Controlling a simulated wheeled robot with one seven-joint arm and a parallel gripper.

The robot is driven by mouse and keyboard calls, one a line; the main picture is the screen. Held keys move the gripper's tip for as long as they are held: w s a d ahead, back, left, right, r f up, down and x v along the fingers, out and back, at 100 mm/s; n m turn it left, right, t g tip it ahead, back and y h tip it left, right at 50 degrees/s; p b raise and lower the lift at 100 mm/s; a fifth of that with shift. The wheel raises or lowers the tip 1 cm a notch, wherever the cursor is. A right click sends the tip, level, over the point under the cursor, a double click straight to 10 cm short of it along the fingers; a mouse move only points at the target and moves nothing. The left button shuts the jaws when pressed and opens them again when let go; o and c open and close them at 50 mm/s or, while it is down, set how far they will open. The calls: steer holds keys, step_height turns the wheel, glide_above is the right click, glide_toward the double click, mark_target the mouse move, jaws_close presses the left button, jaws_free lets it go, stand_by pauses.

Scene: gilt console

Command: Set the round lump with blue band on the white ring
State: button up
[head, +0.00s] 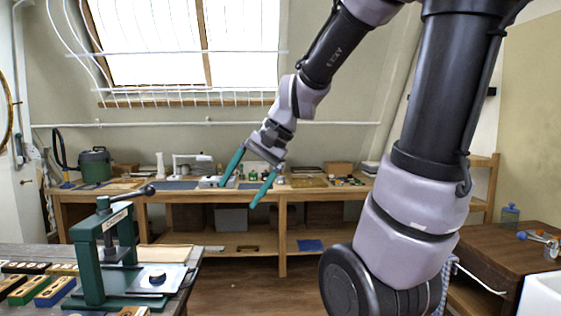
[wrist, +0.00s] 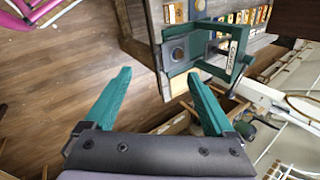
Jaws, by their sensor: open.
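My gripper (head: 238,195) is open and empty, with its two green fingers apart in the air in the middle of the head view. It also shows in the wrist view (wrist: 158,74), above open floor short of the workbench. A small dark round piece (head: 157,276) sits on a pale plate at the foot of a green press; it shows in the wrist view (wrist: 177,53) too. I cannot tell whether it is the round lump or part of the press. I cannot make out a blue band or a white ring for certain in either view.
The green press (head: 102,255) stands on the dark workbench (head: 187,262) at left, beside several coloured blocks (head: 55,291). A long wooden bench (head: 340,194) with tools runs along the back wall. A brown table (head: 500,250) with a blue jar (head: 510,215) is at right. Floor between is clear.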

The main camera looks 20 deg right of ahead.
steer(key=s+d+r+n+t+h, duration=0.2)
steer(key=s+d+r+t+h, duration=0.1)
steer(key=s+d+r+t, duration=0.1)
step_height(320, 180, up, 2)
steer(key=s+d, duration=0.1)
steer(key=d, duration=0.2)
steer(key=shift+n+h, duration=0.3)
steer(key=shift+h, duration=0.1)
stand_by(0.7)
